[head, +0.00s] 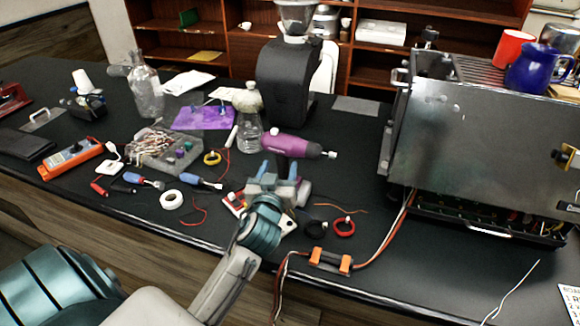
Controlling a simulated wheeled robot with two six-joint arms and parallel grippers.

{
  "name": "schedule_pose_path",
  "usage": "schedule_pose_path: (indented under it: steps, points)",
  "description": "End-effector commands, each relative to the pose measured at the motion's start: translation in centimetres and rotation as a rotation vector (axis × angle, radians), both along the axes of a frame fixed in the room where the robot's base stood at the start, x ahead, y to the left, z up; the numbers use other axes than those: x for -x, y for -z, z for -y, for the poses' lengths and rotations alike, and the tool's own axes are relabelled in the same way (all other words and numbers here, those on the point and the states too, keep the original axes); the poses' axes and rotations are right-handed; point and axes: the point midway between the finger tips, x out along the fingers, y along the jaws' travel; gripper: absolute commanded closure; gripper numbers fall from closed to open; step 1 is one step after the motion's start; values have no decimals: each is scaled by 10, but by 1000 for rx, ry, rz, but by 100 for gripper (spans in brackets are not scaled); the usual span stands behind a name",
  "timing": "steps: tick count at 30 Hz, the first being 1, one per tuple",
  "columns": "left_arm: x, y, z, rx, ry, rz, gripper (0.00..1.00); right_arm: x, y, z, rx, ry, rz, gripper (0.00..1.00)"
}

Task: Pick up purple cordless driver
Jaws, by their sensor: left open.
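The purple cordless driver (287,145) stands on the black worktop near the middle of the head view. Its purple body points right, with a dark nose and a silver tip. My left gripper (278,172) is at the driver's handle, with its blue-tipped fingers apart, one on each side of the grip as seen here. The lower handle and base are partly hidden behind the gripper. I cannot tell whether the fingers touch the handle. My right gripper is not in view.
A glass bottle (249,130) and a black grinder (283,80) stand behind the driver. The opened brewer (480,140) is at right. Left are a parts tray (150,158), screwdrivers (205,183) and white tape (172,200). A red tape roll (344,227) and wires lie in front.

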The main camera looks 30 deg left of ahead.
Motion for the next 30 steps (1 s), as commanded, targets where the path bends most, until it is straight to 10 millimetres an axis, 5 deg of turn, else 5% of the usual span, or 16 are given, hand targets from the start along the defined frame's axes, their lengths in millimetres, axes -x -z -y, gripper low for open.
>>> schedule_pose_path:
  steps: [10,21,30]
  points:
    - [-36,0,-20,-2,-1,-1,46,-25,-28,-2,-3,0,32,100]
    - [-48,4,-25,0,0,-1,46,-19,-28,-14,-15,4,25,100]
    - [-48,4,-25,0,0,-1,100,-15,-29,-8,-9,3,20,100]
